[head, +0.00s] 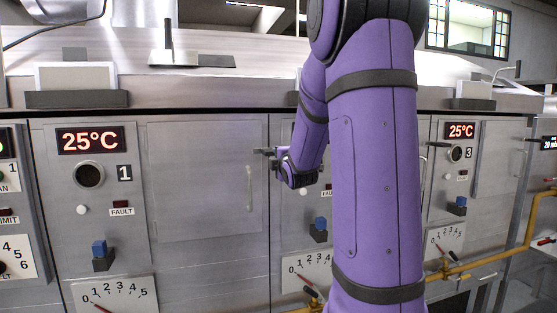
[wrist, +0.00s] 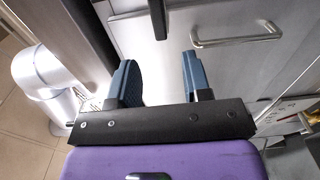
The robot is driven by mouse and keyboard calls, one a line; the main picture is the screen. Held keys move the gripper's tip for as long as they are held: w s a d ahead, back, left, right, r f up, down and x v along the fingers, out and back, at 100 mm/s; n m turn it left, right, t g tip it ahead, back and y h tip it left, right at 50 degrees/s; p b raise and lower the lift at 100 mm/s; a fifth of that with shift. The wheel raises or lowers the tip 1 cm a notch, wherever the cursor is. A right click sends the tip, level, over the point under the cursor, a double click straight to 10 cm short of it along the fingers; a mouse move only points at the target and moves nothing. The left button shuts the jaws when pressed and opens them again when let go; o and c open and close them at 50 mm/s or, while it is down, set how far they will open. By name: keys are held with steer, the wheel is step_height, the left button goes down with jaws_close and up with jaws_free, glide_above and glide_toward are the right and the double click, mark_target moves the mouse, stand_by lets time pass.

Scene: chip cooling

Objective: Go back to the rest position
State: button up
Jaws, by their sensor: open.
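My purple arm stands in front of the metal cabinets in the head view and hides part of the middle unit. My gripper (head: 268,153) is at the arm's far end, in front of the right edge of the closed door (head: 205,180) of unit 1. In the wrist view my gripper (wrist: 158,75) shows two blue fingers spread apart with nothing between them. A door handle (wrist: 238,38) lies beyond the fingers at the upper right, apart from them.
Unit 1 has a lit 25°C display (head: 90,140), a blue switch (head: 103,255) and a dial (head: 115,295). Another 25°C display (head: 461,131) is at the right. A yellow pipe (head: 490,262) runs along the lower right. Tiled floor (wrist: 25,120) shows at the left in the wrist view.

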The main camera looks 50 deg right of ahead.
stand_by(0.5)
steer(key=s+a+f+m+g+y, duration=0.15)
steer(key=s+a+m+y, duration=0.25)
steer(key=a, duration=0.7)
steer(key=s+a+r+m+g+y, duration=0.1)
steer(key=s+a+m+g+y, duration=0.3)
steer(key=a, duration=0.7)
steer(key=s+a+f+m+g, duration=0.2)
steer(key=s+a, duration=0.4)
steer(key=s, duration=0.3)
steer(key=s+a+f+m+g+y, duration=0.1)
steer(key=s+a+f+g, duration=0.1)
steer(key=s+a, duration=0.4)
steer(key=s, duration=0.2)
steer(key=shift+s+a+m+y, duration=0.25)
steer(key=shift+s+m+y, duration=0.05)
steer(key=shift+s+m, duration=0.1)
steer(key=shift+w+g, duration=0.15)
steer(key=shift+g, duration=0.1)
steer(key=shift+c, duration=0.2)
